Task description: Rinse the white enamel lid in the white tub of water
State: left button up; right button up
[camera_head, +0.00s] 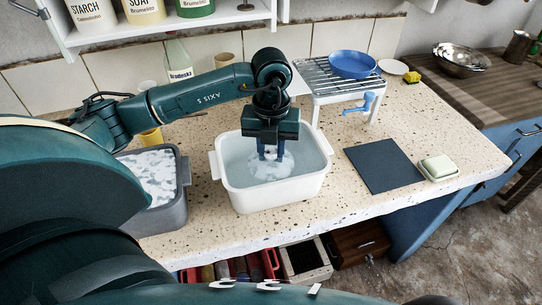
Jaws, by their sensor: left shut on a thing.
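The white tub (271,199) stands on the speckled stone top and holds bluish water (237,160). My left gripper (271,156) points straight down into the tub, its fingertips at the water. It is shut on the white enamel lid (283,168), which shows as a pale round shape under the fingers, low in the tub. The water and the fingers blur its outline, so I cannot tell its tilt or how deep it sits. My right gripper is not in view.
A grey basin of white suds (151,172) stands left of the tub. To the right are a dark mat (384,165), a soap dish (438,168) and a white rack (325,85) bearing a blue bowl (352,64). A bottle (179,62) and a shelf (170,28) are behind.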

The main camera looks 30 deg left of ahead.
aim_at(271, 151)
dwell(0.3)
pick_arm(q)
jog(key=shift+r+p, duration=0.75)
jog(key=shift+r, duration=0.25)
jog(key=shift+r+p, duration=1.75)
jog(key=shift+r, duration=0.8)
notch_tip(271, 151, up, 4)
jog(key=p, duration=0.2)
jog(key=shift+p, duration=0.4)
